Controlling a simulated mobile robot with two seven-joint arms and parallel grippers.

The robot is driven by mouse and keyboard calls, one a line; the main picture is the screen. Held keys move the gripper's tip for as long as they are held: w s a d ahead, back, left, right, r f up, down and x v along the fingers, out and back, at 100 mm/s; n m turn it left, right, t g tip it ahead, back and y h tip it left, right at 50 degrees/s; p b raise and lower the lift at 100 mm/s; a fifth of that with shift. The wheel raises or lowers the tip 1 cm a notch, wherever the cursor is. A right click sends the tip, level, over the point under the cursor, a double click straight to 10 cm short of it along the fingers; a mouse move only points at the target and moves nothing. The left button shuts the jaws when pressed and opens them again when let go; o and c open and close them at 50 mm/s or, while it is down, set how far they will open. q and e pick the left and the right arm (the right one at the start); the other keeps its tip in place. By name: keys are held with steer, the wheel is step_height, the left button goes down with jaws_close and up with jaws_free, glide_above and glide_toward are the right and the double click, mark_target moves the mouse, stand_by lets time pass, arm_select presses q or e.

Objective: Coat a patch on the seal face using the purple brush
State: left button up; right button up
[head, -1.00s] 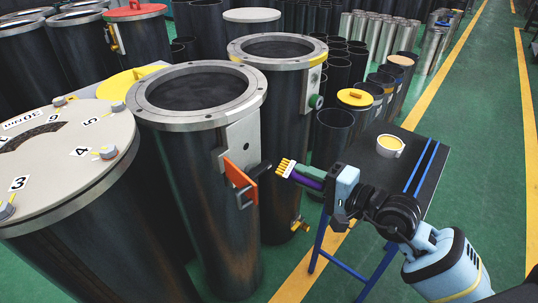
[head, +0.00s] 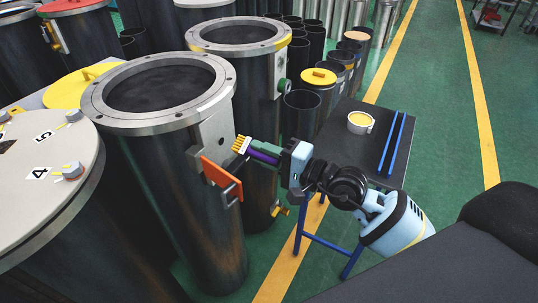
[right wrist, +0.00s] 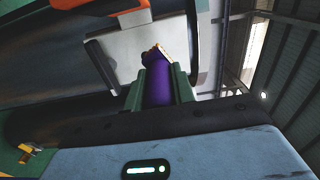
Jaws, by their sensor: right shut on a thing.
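The purple brush (head: 264,156) has yellow bristles pointing left and a little up. My right gripper (head: 273,152) is shut on its handle, which also shows purple between the green fingers in the right wrist view (right wrist: 158,85). The bristles are close to the grey side plate (head: 213,132) on the nearest open black cylinder; I cannot tell whether they touch it. This cylinder has a bolted metal flange ring (head: 105,122) around its top. I cannot tell which surface is the seal face. An orange flap (head: 221,178) is below the plate. My left gripper is out of view.
A dark bench (head: 345,155) with blue legs holds a white cup of yellow stuff (head: 360,122) and two blue rods (head: 393,143). A second flanged cylinder (head: 240,35) stands behind.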

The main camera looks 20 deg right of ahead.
mark_target(240, 144)
steer(key=shift+x, duration=2.15)
steer(key=shift+x, duration=0.95)
steer(key=shift+d+f, duration=0.1)
steer(key=shift+f, duration=1)
steer(key=shift+f, duration=2.2)
steer(key=shift+s, duration=0.1)
